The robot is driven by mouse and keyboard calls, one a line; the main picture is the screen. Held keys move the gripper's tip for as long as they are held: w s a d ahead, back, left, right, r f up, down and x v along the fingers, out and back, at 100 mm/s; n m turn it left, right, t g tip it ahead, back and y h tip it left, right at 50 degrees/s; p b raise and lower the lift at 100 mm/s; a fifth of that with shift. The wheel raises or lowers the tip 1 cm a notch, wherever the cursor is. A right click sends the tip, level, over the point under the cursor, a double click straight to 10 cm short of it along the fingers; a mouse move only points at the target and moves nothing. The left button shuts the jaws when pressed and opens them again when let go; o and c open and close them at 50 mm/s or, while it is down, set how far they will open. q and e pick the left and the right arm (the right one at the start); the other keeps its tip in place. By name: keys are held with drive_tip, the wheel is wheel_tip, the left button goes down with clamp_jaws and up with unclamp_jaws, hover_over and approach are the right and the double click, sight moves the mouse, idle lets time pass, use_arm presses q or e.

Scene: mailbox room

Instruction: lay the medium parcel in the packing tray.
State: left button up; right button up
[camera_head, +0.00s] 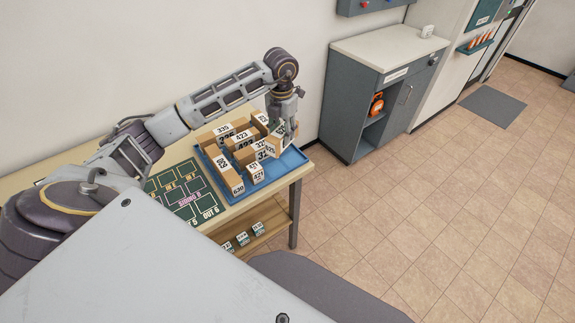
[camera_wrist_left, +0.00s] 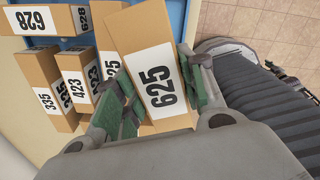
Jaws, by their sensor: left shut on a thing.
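My left gripper (camera_head: 284,124) is shut on a brown box parcel (camera_head: 277,146) with a white label, over the right back part of the blue tray (camera_head: 291,161). In the left wrist view the parcel (camera_wrist_left: 147,38) reads 625 and sits tilted between the green finger pads. Whether its underside touches the tray or the parcels below is hidden. Several other labelled parcels stand close together in the tray, among them a parcel marked 630 (camera_head: 233,186) at the front. My right gripper is not in view.
The tray lies on a table (camera_head: 237,208) beside a dark green mat (camera_head: 181,192). Small labelled boxes (camera_head: 242,238) are on the lower shelf. A grey cabinet (camera_head: 359,96) stands behind to the right. The tray's front right strip is bare, and the tiled floor right of the table is clear.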

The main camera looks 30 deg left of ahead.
sight(283, 146)
use_arm(q)
drive_tip(key=shift+w+d+m, duration=0.1)
drive_tip(key=shift+m, duration=0.7)
drive_tip(key=shift+m, duration=1.2)
drive_tip(key=shift+f, duration=0.6)
wheel_tip(283, 146, down, 4)
drive_tip(key=shift+f+p, duration=0.15)
drive_tip(key=shift+p, duration=0.25)
drive_tip(key=shift+f, duration=0.4)
